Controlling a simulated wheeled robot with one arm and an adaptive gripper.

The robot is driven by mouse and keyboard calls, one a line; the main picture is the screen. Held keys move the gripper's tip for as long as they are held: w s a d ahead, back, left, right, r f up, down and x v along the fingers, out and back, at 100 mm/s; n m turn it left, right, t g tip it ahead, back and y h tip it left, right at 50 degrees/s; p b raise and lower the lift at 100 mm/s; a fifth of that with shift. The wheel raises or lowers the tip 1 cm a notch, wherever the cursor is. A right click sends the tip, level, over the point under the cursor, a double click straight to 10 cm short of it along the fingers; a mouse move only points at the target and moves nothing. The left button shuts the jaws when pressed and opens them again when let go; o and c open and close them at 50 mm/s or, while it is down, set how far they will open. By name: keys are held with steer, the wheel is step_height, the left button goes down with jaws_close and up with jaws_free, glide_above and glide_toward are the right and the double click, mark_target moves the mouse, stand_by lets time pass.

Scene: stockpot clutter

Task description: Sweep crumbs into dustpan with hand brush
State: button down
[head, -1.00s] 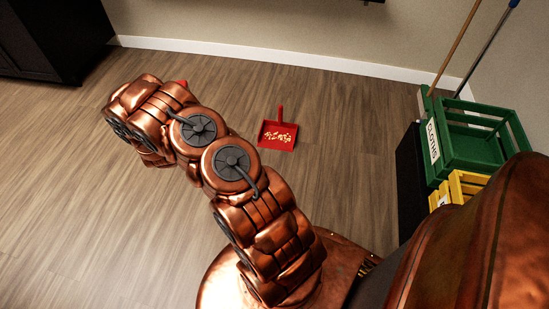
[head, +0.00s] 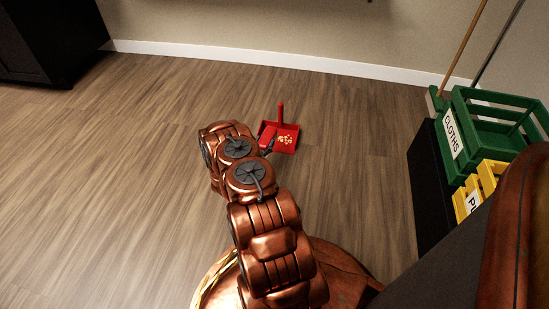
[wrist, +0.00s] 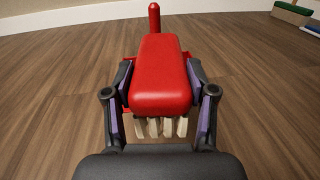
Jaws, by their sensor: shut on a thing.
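A red dustpan (head: 291,146) lies on the wood floor, its handle pointing to the far wall. Pale yellow crumbs (head: 286,139) lie in its pan. My dark gripper (head: 268,146) is at the pan's left side, and my arm and gripper hide part of that side. In the wrist view, my gripper (wrist: 160,95) is shut on the red hand brush (wrist: 161,75), with a finger on each side and pale bristles pointing down. A red upright handle shows behind the brush; I cannot tell which thing it belongs to. The crumbs are hidden in the wrist view.
At right, a green crate (head: 490,130) labelled CLOTHS and a yellow crate (head: 468,203) stand on a black stand (head: 432,185). Long-handled tools lean in the corner behind. A dark cabinet (head: 50,50) stands at the far left. The floor around the dustpan is clear.

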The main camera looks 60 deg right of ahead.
steer(key=shift+m+g, duration=0.4)
steer(key=shift+g, duration=0.2)
steer(key=shift+s+d+f+b, duration=0.3)
steer(key=shift+s+f+b, duration=0.35)
steer(key=shift+f, duration=1)
steer(key=shift+s+d+f+b, duration=0.3)
steer(key=shift+s+f+b, duration=0.3)
steer(key=shift+f, duration=1)
steer(key=shift+s+d+f+b, duration=0.3)
steer(key=shift+s+f+b, duration=0.3)
steer(key=shift+f, duration=1.05)
steer(key=shift+s+f, duration=0.1)
steer(key=shift+f, duration=0.3)
